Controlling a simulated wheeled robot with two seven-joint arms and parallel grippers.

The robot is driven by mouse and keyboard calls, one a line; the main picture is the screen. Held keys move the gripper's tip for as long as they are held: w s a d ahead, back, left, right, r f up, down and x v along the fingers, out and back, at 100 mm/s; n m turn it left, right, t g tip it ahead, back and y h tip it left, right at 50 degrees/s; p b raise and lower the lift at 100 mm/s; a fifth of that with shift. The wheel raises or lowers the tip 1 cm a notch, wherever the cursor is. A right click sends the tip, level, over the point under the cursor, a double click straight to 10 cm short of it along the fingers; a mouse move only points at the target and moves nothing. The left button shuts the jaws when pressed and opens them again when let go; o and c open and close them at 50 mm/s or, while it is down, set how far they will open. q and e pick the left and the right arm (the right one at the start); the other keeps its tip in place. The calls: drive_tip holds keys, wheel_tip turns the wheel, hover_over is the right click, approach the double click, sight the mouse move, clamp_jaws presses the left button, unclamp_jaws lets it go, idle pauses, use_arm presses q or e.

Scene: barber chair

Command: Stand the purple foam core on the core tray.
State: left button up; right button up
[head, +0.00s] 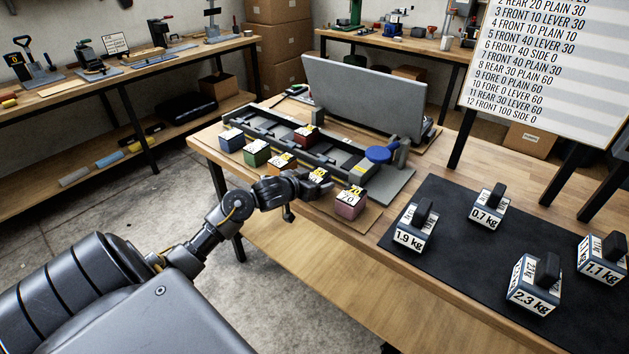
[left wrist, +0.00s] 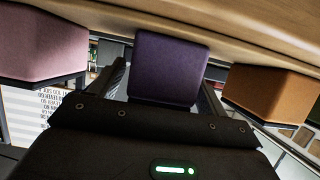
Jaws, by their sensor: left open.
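The purple foam core (head: 318,190) is a small block with a yellow-and-white label on top, in the front row between an orange core (head: 282,162) and a pink core (head: 350,205). My left gripper (head: 306,186) is at it and partly hides it. In the left wrist view, the purple core (left wrist: 170,70) stands between the two open fingers of my left gripper (left wrist: 165,88), with a gap seen beside it. A tan board (head: 345,220) shows under the front row; I cannot tell whether it is the core tray. My right gripper is not in view.
Behind the row is a long dark rack (head: 350,165) with a red core (head: 306,137) in it and a blue knob (head: 378,154). Green (head: 257,153) and blue (head: 231,140) cores stand left. A black mat (head: 450,225) with several weights lies right. A grey panel (head: 365,95) stands behind.

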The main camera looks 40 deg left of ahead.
use_arm(q)
drive_tip(key=shift+r, duration=0.15)
drive_tip(key=p+v, duration=0.1)
drive_tip(key=v, duration=1.1)
drive_tip(key=s+a+f+n+g, duration=0.1)
drive_tip(key=s+f+g, duration=0.1)
drive_tip(key=f, duration=1)
drive_tip(key=s+a+f+n+g, duration=0.1)
drive_tip(key=s+f+g, duration=0.1)
drive_tip(key=f, duration=1.1)
drive_tip(key=s+d+f+g, duration=0.1)
drive_tip(key=s+d+f, duration=0.1)
drive_tip(key=s+f, duration=0.35)
drive_tip(key=s+d+f+g, duration=0.2)
drive_tip(key=f, duration=0.7)
drive_tip(key=s+d+f+m+g, duration=0.1)
drive_tip(key=s+d+f, duration=0.4)
drive_tip(key=s, duration=0.5)
drive_tip(key=s+d+f+m+g, duration=0.2)
drive_tip(key=s+d+f, duration=0.3)
drive_tip(key=s+f, duration=0.3)
drive_tip(key=s+d+f+m+g, duration=0.1)
drive_tip(key=s+d+f, duration=0.5)
drive_tip(key=s, duration=0.6)
drive_tip(key=shift+s+f+m+g, duration=0.3)
drive_tip(key=shift+f+m+g, duration=0.1)
drive_tip(key=shift+g, duration=0.4)
